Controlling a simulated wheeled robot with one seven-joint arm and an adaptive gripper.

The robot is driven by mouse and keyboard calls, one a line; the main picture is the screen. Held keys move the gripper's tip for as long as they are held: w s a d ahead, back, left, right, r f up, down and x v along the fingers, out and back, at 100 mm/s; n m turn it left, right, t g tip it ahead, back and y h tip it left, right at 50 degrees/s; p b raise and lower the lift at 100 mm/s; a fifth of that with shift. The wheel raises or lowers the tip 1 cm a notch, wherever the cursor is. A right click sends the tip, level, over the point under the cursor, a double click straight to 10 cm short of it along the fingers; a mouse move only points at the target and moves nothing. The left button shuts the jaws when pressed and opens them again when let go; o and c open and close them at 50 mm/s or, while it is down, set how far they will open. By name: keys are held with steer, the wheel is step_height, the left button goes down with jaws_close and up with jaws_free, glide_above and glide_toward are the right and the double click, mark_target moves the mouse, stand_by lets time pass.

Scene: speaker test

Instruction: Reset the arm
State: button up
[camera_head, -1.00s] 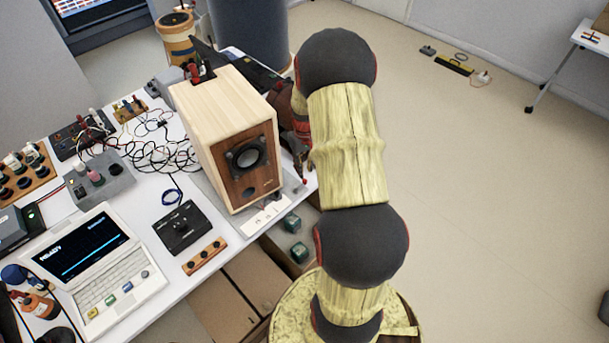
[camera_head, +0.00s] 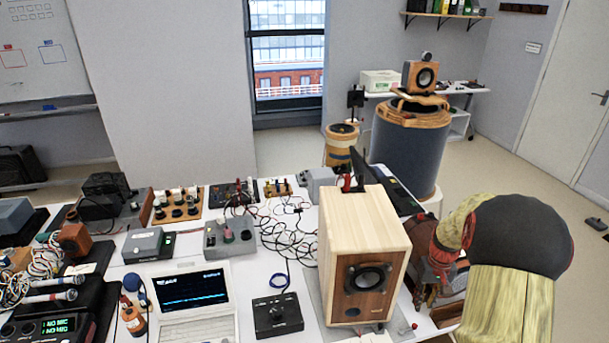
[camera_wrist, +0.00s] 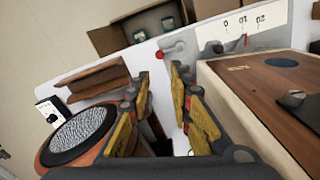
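My gripper (camera_wrist: 161,76) is open and empty in the wrist view, with a clear gap between its yellow-padded fingers. In the head view, my arm fills the lower right, and the wrist and gripper sit low beside the right side of a wooden loudspeaker (camera_head: 362,245). The arm partly hides that area. In the wrist view, the loudspeaker's brown front (camera_wrist: 268,95) lies just right of the fingers. I see no contact with it.
A round wood-rimmed driver (camera_wrist: 80,135) lies left of the fingers in the wrist view. The white bench (camera_head: 265,265) holds a laptop (camera_head: 195,300), a black knob box (camera_head: 278,315) and tangled cables (camera_head: 285,228). A large grey drum (camera_head: 405,150) stands behind.

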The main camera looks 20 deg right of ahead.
steer(key=s+a+r+n+t, duration=0.1)
steer(key=s+a+r, duration=0.3)
steer(key=a+r, duration=0.5)
steer(key=s+a+r+n+t, duration=0.2)
steer(key=s+a+r, duration=0.2)
steer(key=a+r, duration=0.4)
steer(key=s+a+r+n+t, duration=0.1)
steer(key=s+a+r, duration=0.3)
steer(key=a+r, duration=0.5)
steer(key=a+t, duration=0.1)
steer(key=a, duration=0.8)
steer(key=shift+s+a+r+n+t, duration=0.15)
steer(key=shift+a+r+n+t, duration=0.1)
steer(key=shift+r+n+t, duration=0.1)
